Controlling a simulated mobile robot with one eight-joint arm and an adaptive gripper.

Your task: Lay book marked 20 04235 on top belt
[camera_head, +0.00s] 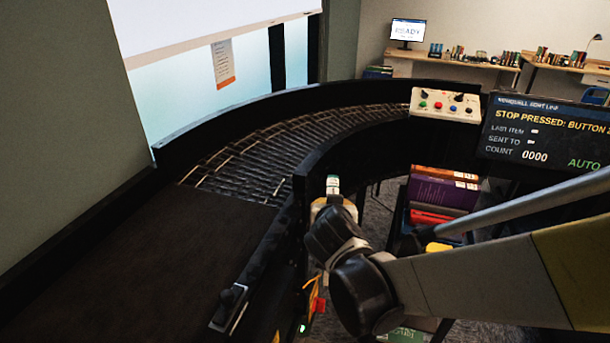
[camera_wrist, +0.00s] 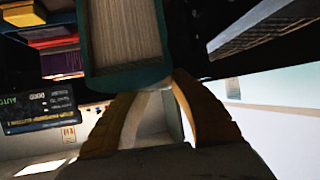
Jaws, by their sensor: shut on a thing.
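My gripper (camera_wrist: 155,90) is shut on a teal-covered book (camera_wrist: 125,42) in the wrist view, its pale page edges facing the camera. The dark flat belt (camera_head: 130,262) lies at the left and is bare.
The belt joins a curved roller section (camera_head: 270,150) with black side walls. A control box (camera_head: 445,104) with buttons sits at its far end. A screen (camera_head: 540,138) reads "STOP PRESSED". Several books (camera_head: 442,190) are stacked right of the conveyor, behind my arm.

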